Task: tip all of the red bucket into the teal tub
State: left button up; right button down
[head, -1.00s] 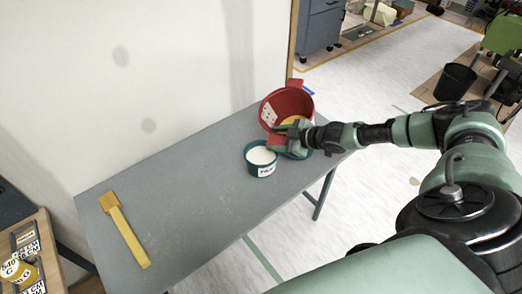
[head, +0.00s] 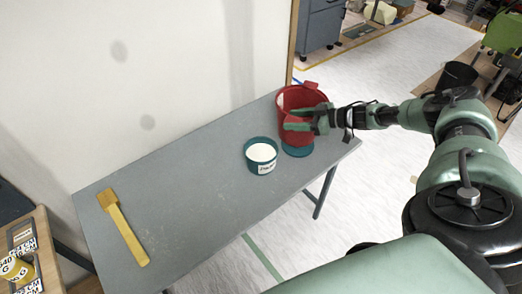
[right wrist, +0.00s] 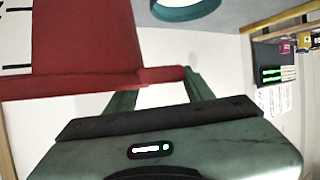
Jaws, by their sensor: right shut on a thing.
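The red bucket (head: 294,101) is at the right end of the grey table, looking nearly upright. My right gripper (head: 308,121) is shut on its handle; in the right wrist view the red handle (right wrist: 163,75) runs between the fingers, with the bucket wall (right wrist: 85,35) at left. The inside of the bucket is mostly hidden in the head view. The teal tub (head: 259,167), with a label and white contents near its rim, stands left of the bucket. A teal rim shows at the top of the right wrist view. My left gripper is out of view.
A flat teal disc (head: 297,151) lies on the table just below the bucket in the picture. A yellow brush-like tool (head: 127,232) lies at the left end of the grey table (head: 195,180). The table between tool and tub is clear. A wall stands behind.

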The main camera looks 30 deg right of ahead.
jog(key=shift+r, duration=0.15)
notch_tip(320, 180, up, 4)
jog(key=p, duration=0.4)
dwell(0.4)
jog(key=shift+d, duration=0.1)
